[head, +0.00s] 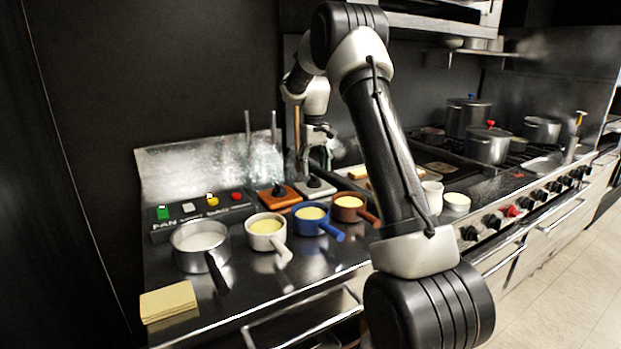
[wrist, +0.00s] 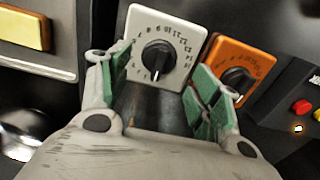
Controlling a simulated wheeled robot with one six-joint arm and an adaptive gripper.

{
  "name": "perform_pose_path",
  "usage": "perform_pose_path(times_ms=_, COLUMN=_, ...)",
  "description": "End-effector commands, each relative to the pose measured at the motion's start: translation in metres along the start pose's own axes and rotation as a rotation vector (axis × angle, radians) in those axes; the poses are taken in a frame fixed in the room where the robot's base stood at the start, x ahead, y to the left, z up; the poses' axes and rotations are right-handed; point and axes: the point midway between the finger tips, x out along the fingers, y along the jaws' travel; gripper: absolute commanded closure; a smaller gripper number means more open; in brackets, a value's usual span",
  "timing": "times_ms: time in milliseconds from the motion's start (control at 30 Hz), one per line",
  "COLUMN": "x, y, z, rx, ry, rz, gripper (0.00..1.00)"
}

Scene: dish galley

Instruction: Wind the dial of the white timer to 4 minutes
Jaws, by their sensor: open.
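The white timer (wrist: 137,31) has a black round dial (wrist: 158,55) with numbers around it. A pale mark on the dial points toward the bottom of the wrist picture. In the head view the white timer (head: 326,189) stands at the back of the counter, beside the orange timer (head: 290,200). My gripper (wrist: 160,72) is open, its green-padded fingers spread either side of the white timer's dial and apart from it. The right finger is close to the orange timer (wrist: 226,50). In the head view my gripper (head: 317,140) is above the timers, partly unclear.
A button panel (head: 183,222) lies left of the timers. In front are a steel pan (head: 183,262), a white pot (head: 255,243), a blue pot (head: 305,228) and a brown pot (head: 350,213). A yellow cloth-like stack (head: 168,302) lies front left. Large pots (head: 488,150) stand far right.

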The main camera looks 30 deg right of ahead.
Motion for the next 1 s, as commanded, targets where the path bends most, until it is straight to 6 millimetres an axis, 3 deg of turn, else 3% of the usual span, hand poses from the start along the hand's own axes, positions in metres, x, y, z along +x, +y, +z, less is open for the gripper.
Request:
perform_pose_path(times_ms=233, x=0.035, y=0.000, z=0.001, rx=0.001, ry=-0.003, rz=0.000, gripper=0.37)
perform_pose_path(times_ms=567, x=0.041, y=0.000, z=0.001, rx=0.001, ry=0.000, rz=0.000, gripper=0.37)
perform_pose_path(times_ms=833, x=0.041, y=0.000, z=0.001, rx=0.001, ry=0.000, rz=0.000, gripper=0.82)
perform_pose_path(times_ms=1000, x=0.041, y=0.000, z=0.001, rx=0.003, ry=0.000, rz=0.000, gripper=0.84)
